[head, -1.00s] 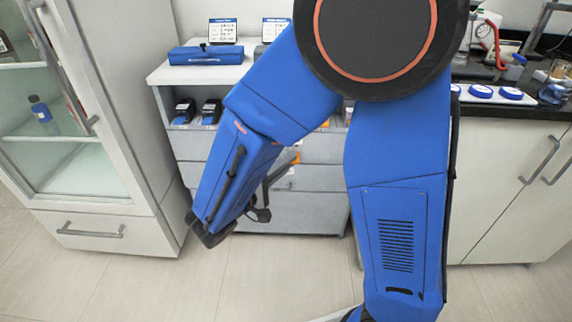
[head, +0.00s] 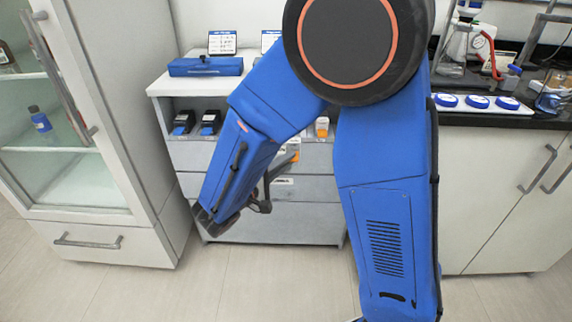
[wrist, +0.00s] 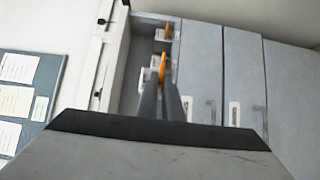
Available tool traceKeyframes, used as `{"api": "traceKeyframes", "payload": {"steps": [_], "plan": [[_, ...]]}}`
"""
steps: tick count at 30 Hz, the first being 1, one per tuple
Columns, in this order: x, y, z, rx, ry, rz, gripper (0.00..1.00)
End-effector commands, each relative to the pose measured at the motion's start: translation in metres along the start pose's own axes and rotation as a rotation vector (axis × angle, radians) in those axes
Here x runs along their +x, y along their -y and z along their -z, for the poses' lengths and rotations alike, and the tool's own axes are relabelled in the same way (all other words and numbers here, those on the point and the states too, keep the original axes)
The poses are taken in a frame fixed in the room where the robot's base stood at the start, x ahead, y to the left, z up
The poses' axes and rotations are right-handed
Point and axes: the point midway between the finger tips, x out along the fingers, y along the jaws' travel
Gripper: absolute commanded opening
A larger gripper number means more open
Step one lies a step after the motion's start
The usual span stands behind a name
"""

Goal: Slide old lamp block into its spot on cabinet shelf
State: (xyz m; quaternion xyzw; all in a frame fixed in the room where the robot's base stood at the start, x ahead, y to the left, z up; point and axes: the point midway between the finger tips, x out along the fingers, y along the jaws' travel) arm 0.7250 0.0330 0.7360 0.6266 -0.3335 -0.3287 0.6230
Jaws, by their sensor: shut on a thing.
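My gripper (head: 281,168) reaches out from behind my blue forearm toward the front of the grey cabinet. It is shut on a small block with an orange part (head: 294,157), taken as the old lamp block. The cabinet shelf (wrist: 130,72) is an open recess under the white top. The held block is in front of or at the recess; I cannot tell whether it touches. Another orange-marked block (head: 322,127) stands on the shelf at the right.
Two black blocks with blue fronts (head: 183,122) stand at the shelf's left. Grey drawers (head: 285,190) lie below. A blue case (head: 205,67) rests on top. A glass-door cabinet (head: 75,130) stands left, a black counter (head: 480,115) right. Floor in front is clear.

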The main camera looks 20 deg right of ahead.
Motion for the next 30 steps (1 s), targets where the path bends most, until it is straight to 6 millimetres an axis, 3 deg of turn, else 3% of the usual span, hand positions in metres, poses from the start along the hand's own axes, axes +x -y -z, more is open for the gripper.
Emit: {"api": "traceKeyframes", "payload": {"steps": [30], "plan": [[0.045,0.0,0.035,0.0,0.001,-0.001,0.0]]}}
